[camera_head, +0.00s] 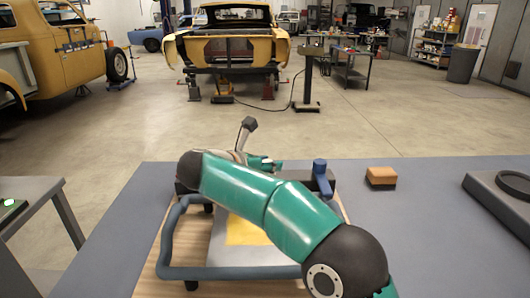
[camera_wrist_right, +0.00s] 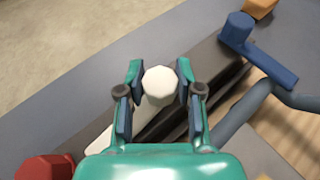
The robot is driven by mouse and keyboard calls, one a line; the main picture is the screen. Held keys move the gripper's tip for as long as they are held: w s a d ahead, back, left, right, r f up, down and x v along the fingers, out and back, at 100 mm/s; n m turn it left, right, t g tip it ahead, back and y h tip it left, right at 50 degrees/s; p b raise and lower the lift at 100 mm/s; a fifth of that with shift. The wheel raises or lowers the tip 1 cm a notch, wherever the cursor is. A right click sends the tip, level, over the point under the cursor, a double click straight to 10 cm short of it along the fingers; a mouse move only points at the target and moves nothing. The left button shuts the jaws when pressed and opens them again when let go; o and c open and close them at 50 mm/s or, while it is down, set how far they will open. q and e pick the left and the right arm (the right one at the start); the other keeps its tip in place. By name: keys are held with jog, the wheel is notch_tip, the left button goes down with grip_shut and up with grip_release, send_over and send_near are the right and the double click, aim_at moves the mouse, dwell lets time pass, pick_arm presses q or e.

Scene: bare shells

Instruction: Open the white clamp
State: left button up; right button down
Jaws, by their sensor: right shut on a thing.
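The white clamp (camera_wrist_right: 158,84) shows in the right wrist view as a pale, round-ended handle on a dark bar. My right gripper (camera_wrist_right: 158,92) has its fingers on both sides of the handle and is shut on it. In the head view, my right gripper (camera_head: 266,163) is at the far edge of the table, largely behind my arm, and the white clamp cannot be made out there. A blue clamp (camera_wrist_right: 237,30) stands on the same bar and also shows in the head view (camera_head: 320,178). My left gripper is not in view.
A red part (camera_wrist_right: 45,167) lies at the lower left of the wrist view. A blue-grey tube frame (camera_head: 170,232) surrounds a yellow patch (camera_head: 245,231) on the table (camera_head: 430,230). An orange-brown block (camera_head: 380,177) and a dark round-topped object (camera_head: 510,190) stand right.

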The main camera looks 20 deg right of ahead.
jog(key=shift+m+g+h+p, duration=0.3)
jog(key=shift+m+g+p, duration=0.3)
jog(key=shift+g+p, duration=0.15)
jog(key=shift+w, duration=0.1)
jog(key=c, duration=0.7)
grip_release()
jog(key=shift+w+f, duration=0.1)
jog(key=v, duration=1.2)
jog(key=shift+f, duration=0.1)
